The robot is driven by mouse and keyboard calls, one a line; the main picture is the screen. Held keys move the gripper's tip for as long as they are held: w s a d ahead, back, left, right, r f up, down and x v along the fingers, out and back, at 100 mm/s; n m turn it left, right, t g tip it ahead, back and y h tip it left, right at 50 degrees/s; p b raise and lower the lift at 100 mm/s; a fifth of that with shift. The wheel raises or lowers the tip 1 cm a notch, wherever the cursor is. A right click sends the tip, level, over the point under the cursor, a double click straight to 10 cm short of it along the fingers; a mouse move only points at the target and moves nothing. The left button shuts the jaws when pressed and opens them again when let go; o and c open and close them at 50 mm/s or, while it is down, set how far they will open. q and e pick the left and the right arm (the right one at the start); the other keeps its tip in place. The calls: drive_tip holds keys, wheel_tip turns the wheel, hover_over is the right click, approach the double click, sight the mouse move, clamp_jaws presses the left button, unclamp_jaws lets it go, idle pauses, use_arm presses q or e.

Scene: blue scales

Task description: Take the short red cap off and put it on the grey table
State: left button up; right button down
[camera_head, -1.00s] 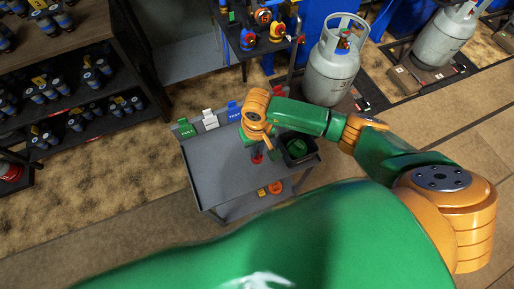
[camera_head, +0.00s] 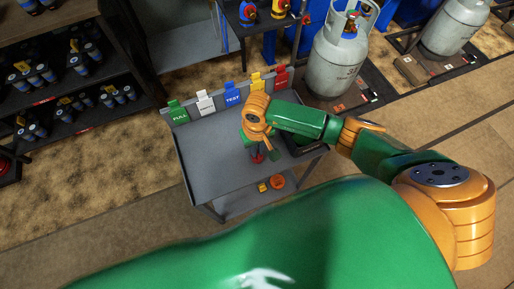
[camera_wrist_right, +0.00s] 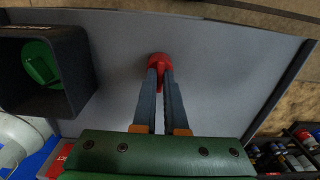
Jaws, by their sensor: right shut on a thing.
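The short red cap (camera_wrist_right: 159,60) is between the fingertips of my right gripper (camera_wrist_right: 160,78) in the wrist view, and the gripper is shut on it. In the head view the red cap (camera_head: 257,158) shows just below my right gripper (camera_head: 256,150), whose fingers are mostly hidden by the wrist. Both are over the grey table (camera_head: 205,165), which also fills the wrist view's background (camera_wrist_right: 220,75). I cannot tell whether the cap touches the tabletop. My left gripper is not in view.
A black bin (camera_wrist_right: 85,70) with a green thing inside (camera_wrist_right: 40,62) stands at the table's side. Several coloured label cards, such as the blue one (camera_head: 233,98), line the back edge. A grey gas cylinder (camera_head: 337,62) stands behind. The table's left part is bare.

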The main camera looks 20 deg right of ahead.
drive_tip(key=shift+f, duration=0.1)
drive_tip(key=c, duration=0.9)
unclamp_jaws()
wheel_tip(320, 180, up, 7)
drive_tip(key=shift+r+p, duration=0.1)
drive_tip(key=shift+p, duration=0.25)
